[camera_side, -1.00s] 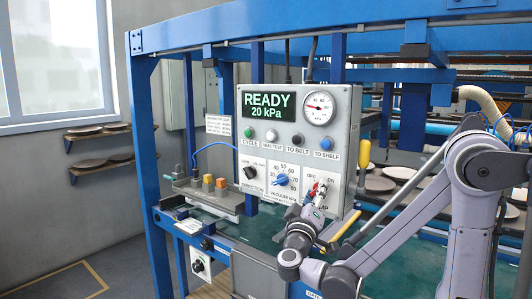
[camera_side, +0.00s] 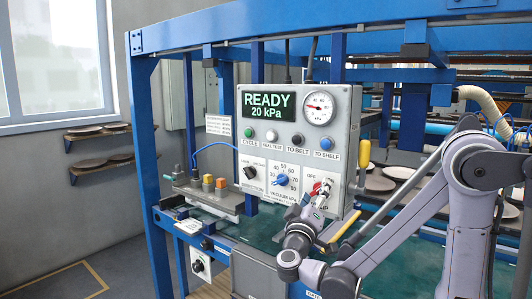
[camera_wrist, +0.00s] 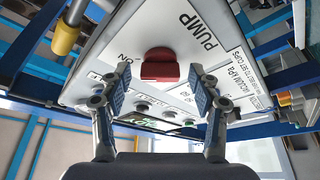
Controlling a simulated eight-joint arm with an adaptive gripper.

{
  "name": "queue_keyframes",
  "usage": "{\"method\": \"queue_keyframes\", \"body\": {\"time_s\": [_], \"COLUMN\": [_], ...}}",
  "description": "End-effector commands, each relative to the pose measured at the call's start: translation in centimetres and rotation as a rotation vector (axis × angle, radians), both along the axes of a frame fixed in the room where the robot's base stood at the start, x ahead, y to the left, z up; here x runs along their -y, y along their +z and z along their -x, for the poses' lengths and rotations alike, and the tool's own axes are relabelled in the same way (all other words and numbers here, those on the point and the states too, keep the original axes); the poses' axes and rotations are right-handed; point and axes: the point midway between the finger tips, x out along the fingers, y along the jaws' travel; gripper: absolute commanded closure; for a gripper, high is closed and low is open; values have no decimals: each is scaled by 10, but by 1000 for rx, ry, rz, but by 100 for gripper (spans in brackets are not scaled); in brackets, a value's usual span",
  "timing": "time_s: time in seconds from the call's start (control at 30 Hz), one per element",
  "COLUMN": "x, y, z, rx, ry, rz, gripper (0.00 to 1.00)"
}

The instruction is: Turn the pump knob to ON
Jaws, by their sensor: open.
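The red pump knob (camera_side: 315,188) is at the lower right of the grey control panel (camera_side: 345,150), with OFF to its upper left. In the wrist view the red knob (camera_wrist: 160,66) stands out from the white face near the words PUMP and ON. My gripper (camera_side: 324,190) is at the knob in the side view, hiding part of it and most of the ON label. In the wrist view my gripper (camera_wrist: 160,74) is open, one finger on each side of the knob with visible gaps. I cannot tell exactly which way the knob points.
The panel display (camera_side: 269,105) reads READY, 20 kPa. A blue vacuum knob (camera_side: 282,180) and a black direction knob (camera_side: 249,173) sit left of the pump knob. A row of buttons (camera_side: 298,139) is above. A yellow handle (camera_side: 364,153) is beside the panel's right edge.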

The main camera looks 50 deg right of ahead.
Motion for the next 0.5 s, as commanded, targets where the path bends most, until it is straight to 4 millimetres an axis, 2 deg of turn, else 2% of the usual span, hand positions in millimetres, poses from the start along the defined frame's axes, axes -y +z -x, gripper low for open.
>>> {"method": "queue_keyframes", "body": {"time_s": [0.17, 0.5], "x": [-14, -65], "y": [-4, -19], "z": [2, 17], "rx": [1, 0], "ry": [5, 6], "rz": [0, 0], "gripper": [38, 38]}}
